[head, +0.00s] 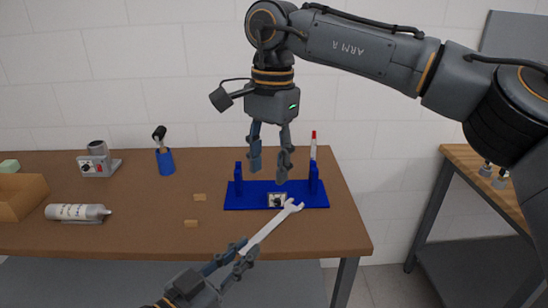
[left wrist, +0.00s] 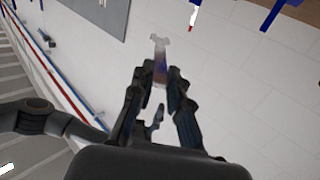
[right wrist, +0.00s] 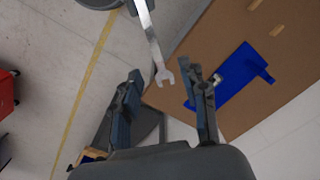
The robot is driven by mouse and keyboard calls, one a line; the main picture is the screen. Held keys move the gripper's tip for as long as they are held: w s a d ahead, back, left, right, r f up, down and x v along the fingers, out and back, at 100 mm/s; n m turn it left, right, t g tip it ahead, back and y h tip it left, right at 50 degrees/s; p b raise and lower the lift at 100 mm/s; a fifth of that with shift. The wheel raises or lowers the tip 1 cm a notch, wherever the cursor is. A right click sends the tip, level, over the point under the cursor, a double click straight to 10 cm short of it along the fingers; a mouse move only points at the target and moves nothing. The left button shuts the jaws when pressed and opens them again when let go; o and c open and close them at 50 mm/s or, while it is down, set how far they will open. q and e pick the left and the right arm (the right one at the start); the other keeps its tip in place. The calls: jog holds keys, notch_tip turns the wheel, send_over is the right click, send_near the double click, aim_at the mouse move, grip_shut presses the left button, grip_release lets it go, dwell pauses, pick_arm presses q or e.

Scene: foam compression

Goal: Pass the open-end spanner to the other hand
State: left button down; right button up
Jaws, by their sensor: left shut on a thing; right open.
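The open-end spanner (head: 271,226) is a long silver tool, held slanting up to the right in front of the table's front edge. My left gripper (head: 236,256) is shut on its lower end; in the left wrist view the fingers (left wrist: 166,90) close around the spanner (left wrist: 160,45). My right gripper (head: 270,172) is open and empty, pointing down above the blue fixture, higher than the spanner's free end. In the right wrist view the spanner's open jaw (right wrist: 164,77) lies between and beyond the spread fingers (right wrist: 168,85), apart from them.
A second table (head: 480,180) stands at right.

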aim_at(274, 219)
jog(key=shift+h, duration=0.3)
jog(key=f, duration=0.7)
jog(key=d+f, duration=0.1)
jog(key=f, duration=0.3)
jog(key=shift+w+f, duration=0.25)
jog(key=shift+f, duration=0.1)
jog(key=shift+c, duration=0.3)
grip_shut()
pick_arm(q)
jog(key=c, duration=1.2)
grip_release()
pick_arm(e)
jog(key=shift+r, duration=0.1)
